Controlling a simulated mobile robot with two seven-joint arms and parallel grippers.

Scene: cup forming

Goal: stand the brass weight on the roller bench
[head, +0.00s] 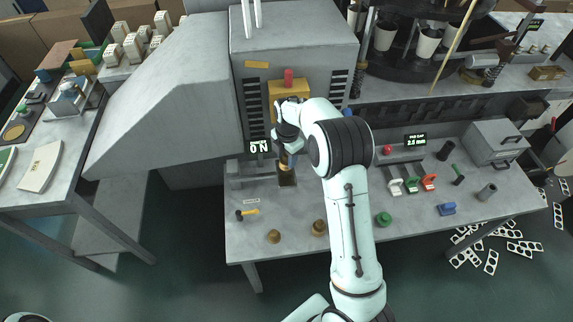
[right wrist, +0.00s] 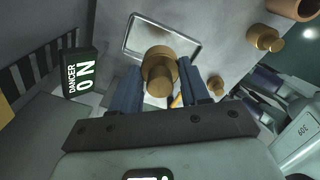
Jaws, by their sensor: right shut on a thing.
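My right gripper (head: 286,161) is at the left part of the grey bench (head: 290,211), in front of the big grey machine. Its two blue fingers are shut on a brass weight (right wrist: 160,70), which also shows partly in the head view (head: 283,166). A shallow metal-rimmed tray (right wrist: 133,38) lies just beyond the weight in the right wrist view. I cannot tell whether the weight touches it. Two more brass weights stand on the bench, one at left (head: 273,237) and one farther right (head: 319,228). My left gripper is not in view.
A lit sign (head: 259,147) is left of my right gripper. A green knob (head: 383,219), a blue block (head: 446,209) and a grey box (head: 495,142) are at right. The front middle is mostly clear.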

